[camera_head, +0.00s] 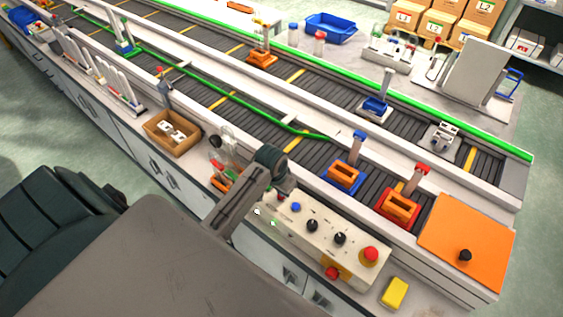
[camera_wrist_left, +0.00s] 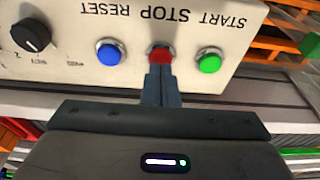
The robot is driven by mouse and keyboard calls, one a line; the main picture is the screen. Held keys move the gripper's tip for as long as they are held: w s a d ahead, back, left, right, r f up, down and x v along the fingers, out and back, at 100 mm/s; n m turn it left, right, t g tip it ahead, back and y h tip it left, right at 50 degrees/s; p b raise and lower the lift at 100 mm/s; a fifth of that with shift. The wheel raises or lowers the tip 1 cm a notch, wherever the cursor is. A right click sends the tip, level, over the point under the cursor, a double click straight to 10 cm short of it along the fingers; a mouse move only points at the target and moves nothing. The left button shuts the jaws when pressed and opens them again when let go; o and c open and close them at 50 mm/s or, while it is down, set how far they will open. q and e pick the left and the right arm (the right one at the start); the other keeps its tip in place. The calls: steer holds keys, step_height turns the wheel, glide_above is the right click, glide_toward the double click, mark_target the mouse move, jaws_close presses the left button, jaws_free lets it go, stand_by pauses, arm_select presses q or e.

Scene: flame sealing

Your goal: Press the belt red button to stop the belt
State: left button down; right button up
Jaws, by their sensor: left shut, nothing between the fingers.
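The belt's red STOP button (camera_wrist_left: 160,53) is on the pale control panel (camera_wrist_left: 235,68), between the green START button (camera_wrist_left: 209,60) and the blue RESET button (camera_wrist_left: 108,52). My left gripper (camera_wrist_left: 160,66) is shut and empty. Its fingertips overlap the lower part of the red button in the left wrist view; whether they touch or press it I cannot tell. In the head view the control panel (camera_head: 318,214) stands beside the belt, with the blue button (camera_head: 296,207) visible. My left arm hides the panel's left end there.
The panel also has black knobs (camera_head: 312,226) and a large red mushroom button (camera_head: 370,254). The belt (camera_head: 225,103) carries a blue holder (camera_head: 344,176) and a red holder (camera_head: 398,207). A yellow block (camera_head: 394,292) lies right of the panel. A cardboard box (camera_head: 172,133) stands to the left.

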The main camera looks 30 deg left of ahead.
arm_select(q)
steer(key=shift+f, duration=0.45)
steer(key=shift+w+p+v, duration=0.15)
steer(key=shift+p+v, duration=0.25)
steer(key=shift+v, duration=0.3)
steer(key=shift+w+p+v, duration=0.15)
steer(key=shift+p+v, duration=0.2)
steer(key=shift+v, duration=0.35)
steer(key=shift+r, duration=0.35)
steer(key=shift+w+v, duration=0.25)
steer(key=shift+v, duration=0.85)
steer(key=shift+w+v, duration=0.2)
steer(key=shift+v, duration=0.95)
steer(key=shift+r, duration=0.1)
